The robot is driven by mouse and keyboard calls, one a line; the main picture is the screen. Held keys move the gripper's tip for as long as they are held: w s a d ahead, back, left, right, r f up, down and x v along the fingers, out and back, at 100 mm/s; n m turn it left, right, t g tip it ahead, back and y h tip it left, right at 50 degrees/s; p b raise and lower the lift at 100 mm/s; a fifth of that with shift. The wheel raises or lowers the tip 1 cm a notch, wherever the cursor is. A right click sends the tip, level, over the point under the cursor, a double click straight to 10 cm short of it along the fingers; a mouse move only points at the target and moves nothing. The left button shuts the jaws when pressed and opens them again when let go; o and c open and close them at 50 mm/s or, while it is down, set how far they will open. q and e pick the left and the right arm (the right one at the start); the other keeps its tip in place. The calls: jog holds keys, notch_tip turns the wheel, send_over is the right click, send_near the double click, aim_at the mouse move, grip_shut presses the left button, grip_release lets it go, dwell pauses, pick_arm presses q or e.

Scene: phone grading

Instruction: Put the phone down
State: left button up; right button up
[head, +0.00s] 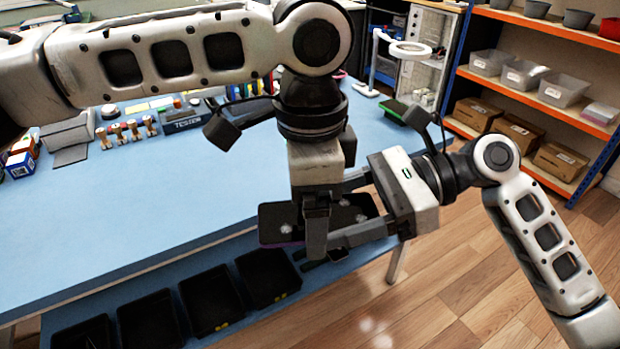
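A dark phone (279,222), with a purple tint along its lower edge, is held up at the front edge of the blue bench, face partly toward me. My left gripper (317,232) comes down from above, and a finger crosses in front of the phone's middle. My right gripper (346,212) reaches in from the right, its fingers spread to either side of the phone's right part. Both grippers are at the phone, but overlapping fingers hide the contacts. I cannot tell which gripper bears it.
The blue bench (190,215) has a wide clear area at left and centre. Tools and a tester box (182,121) stand along its back. Several black bins (210,300) sit below the front edge. Orange-edged shelves (540,85) with boxes stand at right.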

pick_arm(q)
jog(key=shift+f, duration=0.1)
jog(key=c, duration=0.8)
jog(key=o, duration=0.8)
